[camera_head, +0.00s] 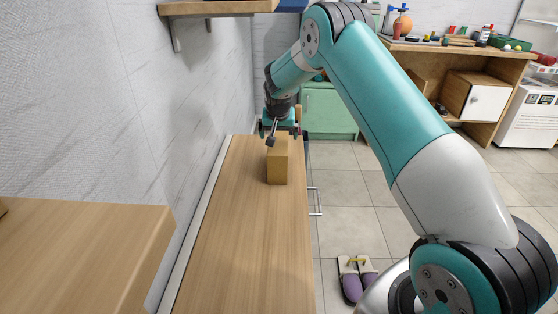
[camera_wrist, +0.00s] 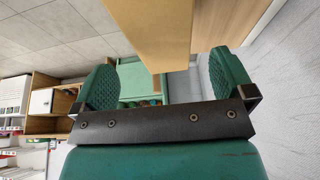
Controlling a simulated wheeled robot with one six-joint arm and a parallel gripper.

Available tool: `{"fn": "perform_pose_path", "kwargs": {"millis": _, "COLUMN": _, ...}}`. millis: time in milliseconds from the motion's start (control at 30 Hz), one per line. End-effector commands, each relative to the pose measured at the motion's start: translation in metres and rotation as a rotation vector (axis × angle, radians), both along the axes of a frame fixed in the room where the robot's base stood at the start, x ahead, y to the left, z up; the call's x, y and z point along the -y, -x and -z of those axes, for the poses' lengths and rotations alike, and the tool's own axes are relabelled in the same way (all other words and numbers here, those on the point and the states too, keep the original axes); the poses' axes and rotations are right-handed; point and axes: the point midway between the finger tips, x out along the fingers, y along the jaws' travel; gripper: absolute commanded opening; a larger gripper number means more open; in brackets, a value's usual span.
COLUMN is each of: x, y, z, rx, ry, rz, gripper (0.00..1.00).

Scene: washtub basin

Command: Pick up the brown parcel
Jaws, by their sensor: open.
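The brown parcel (camera_head: 277,164) is a plain tan box standing upright on the narrow wooden top, near its far end. My gripper (camera_head: 281,133) is at the parcel's upper far side in the head view. In the wrist view my gripper (camera_wrist: 161,62) has its two green ribbed fingers wide apart, with nothing clamped. The parcel (camera_wrist: 150,32) shows large at the top of that view, its end reaching into the gap between the fingers. I cannot tell whether a finger touches it.
The wooden top (camera_head: 245,240) is otherwise clear, with a wall (camera_head: 110,110) along its left. A wall shelf (camera_head: 220,7) hangs above left. Slippers (camera_head: 357,277) lie on the floor. A cluttered workbench (camera_head: 460,50) stands at the back right.

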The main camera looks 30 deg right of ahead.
Motion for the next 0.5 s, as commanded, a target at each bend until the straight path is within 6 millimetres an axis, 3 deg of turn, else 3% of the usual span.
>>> {"fn": "perform_pose_path", "kwargs": {"millis": 500, "x": 0.011, "y": -0.018, "z": 0.055, "rx": 0.001, "ry": 0.000, "rz": 0.001, "gripper": 1.00}}
